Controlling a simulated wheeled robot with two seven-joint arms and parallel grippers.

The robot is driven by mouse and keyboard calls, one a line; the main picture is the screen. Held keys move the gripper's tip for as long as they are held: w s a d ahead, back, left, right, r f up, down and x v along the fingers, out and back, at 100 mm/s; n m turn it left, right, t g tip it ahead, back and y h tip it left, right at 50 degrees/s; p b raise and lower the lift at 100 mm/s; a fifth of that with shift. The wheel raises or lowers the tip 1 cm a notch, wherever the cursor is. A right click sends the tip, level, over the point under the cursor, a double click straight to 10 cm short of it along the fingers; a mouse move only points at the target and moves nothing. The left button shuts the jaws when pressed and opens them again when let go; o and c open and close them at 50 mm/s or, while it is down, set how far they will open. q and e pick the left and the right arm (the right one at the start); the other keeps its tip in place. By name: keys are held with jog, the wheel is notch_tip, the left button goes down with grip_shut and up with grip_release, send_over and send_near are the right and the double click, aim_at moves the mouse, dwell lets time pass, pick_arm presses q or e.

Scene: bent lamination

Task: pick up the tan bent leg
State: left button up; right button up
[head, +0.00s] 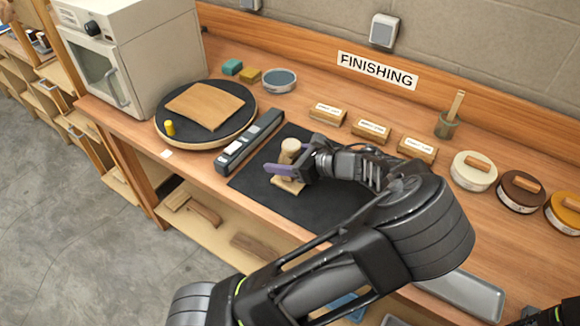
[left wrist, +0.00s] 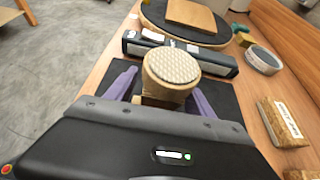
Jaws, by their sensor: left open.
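The tan bent leg (head: 289,149) stands on the dark mat, with a pale round end up and a wider tan foot below. In the left wrist view its round, textured end (left wrist: 172,68) faces the camera. My left gripper (head: 284,168) is at the leg, its purple fingers open. In the left wrist view the fingers (left wrist: 163,98) lie on either side of the leg; I cannot tell whether either touches it. The gripper hides part of the leg's lower body. My right gripper is not in view.
A black-and-grey bar-shaped device (head: 250,141) lies close left of the leg. Beyond it is a round turntable (head: 215,134) with a tan panel. Labelled blocks (head: 371,130) and round tins (head: 474,171) stand to the right. The dark mat (head: 259,190) has bare room in front.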

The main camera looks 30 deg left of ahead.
pick_arm(q)
jog(key=shift+c, duration=0.3)
grip_shut()
dwell(0.5)
